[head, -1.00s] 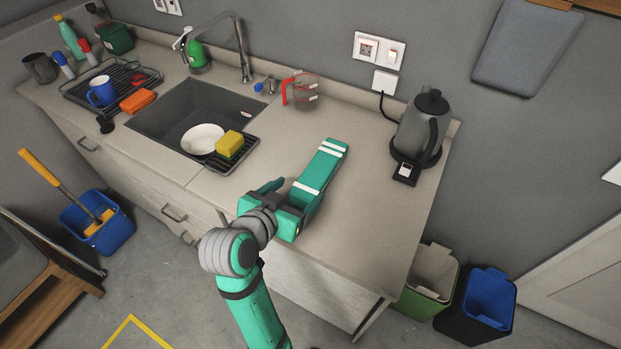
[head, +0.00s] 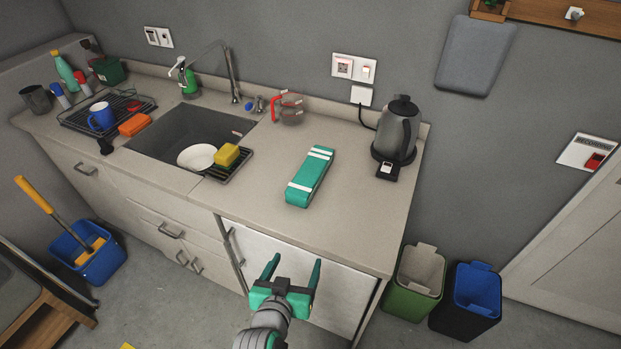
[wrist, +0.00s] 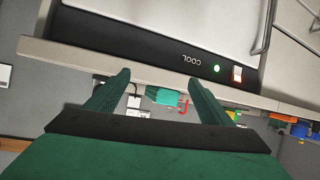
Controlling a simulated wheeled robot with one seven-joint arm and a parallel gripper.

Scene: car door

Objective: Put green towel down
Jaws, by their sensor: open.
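The green towel (head: 310,177), folded into a long strip with white stripes, lies flat on the countertop between the sink and the kettle. Its near end also shows small in the wrist view (wrist: 162,96), beyond the counter edge. My gripper (head: 292,262) is open and empty. It is in front of the counter, near the cabinet front, apart from the towel. In the wrist view its two fingers (wrist: 158,85) are spread with nothing between them.
The countertop (head: 355,215) is clear around the towel. A kettle (head: 397,130) stands to the right, a measuring jug (head: 291,108) behind. The sink (head: 185,130) with a bowl (head: 196,157) and sponge (head: 226,155) is left. Bins (head: 468,300) stand on the floor at right.

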